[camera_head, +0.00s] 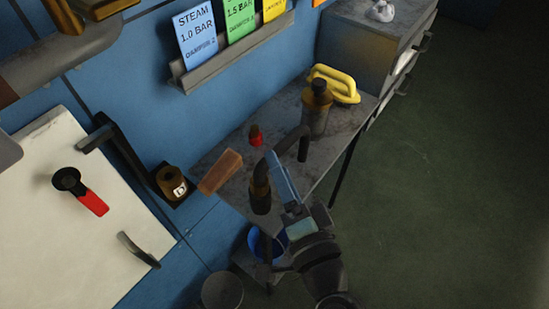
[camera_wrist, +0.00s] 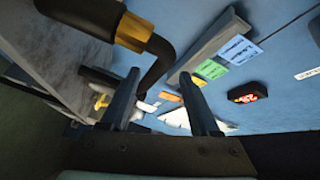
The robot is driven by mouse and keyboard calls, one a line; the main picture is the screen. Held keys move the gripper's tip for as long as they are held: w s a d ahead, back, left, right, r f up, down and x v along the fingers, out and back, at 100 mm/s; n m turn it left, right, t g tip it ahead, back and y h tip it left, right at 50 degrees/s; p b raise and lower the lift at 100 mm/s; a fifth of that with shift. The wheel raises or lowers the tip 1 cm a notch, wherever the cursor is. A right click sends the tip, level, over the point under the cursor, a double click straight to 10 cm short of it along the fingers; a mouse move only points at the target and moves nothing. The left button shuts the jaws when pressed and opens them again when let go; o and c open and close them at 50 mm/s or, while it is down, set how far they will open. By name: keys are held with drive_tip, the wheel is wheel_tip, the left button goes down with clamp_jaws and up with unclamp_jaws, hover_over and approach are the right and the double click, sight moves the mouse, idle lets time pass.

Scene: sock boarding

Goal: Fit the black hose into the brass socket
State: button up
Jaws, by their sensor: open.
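The black hose (camera_head: 272,160) is a curved black tube with a brass collar and a thicker black end (camera_head: 261,203), above the grey bench. In the wrist view the hose (camera_wrist: 158,58) and its brass collar (camera_wrist: 133,30) show at upper left. My gripper (camera_head: 280,170) is open beside the hose. In the wrist view its two fingers (camera_wrist: 158,88) stand apart, with the hose's bend close to the left finger. I cannot tell whether they touch. A brass socket (camera_head: 170,176) with a white label sits on a black mount beside the white door.
The white door (camera_head: 65,215) has a red-handled knob (camera_head: 90,201). The bench (camera_head: 345,120) carries a brass bottle (camera_head: 317,108), a yellow handle (camera_head: 336,84), a wooden block (camera_head: 220,172) and a small red-topped item (camera_head: 255,136). A blue bucket (camera_head: 262,246) stands below. Green floor at right is clear.

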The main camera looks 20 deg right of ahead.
drive_tip(key=w+p, duration=0.1)
drive_tip(key=w, duration=0.6)
drive_tip(key=shift+w+d+f, duration=0.15)
drive_tip(key=shift+w, duration=0.1)
clamp_jaws()
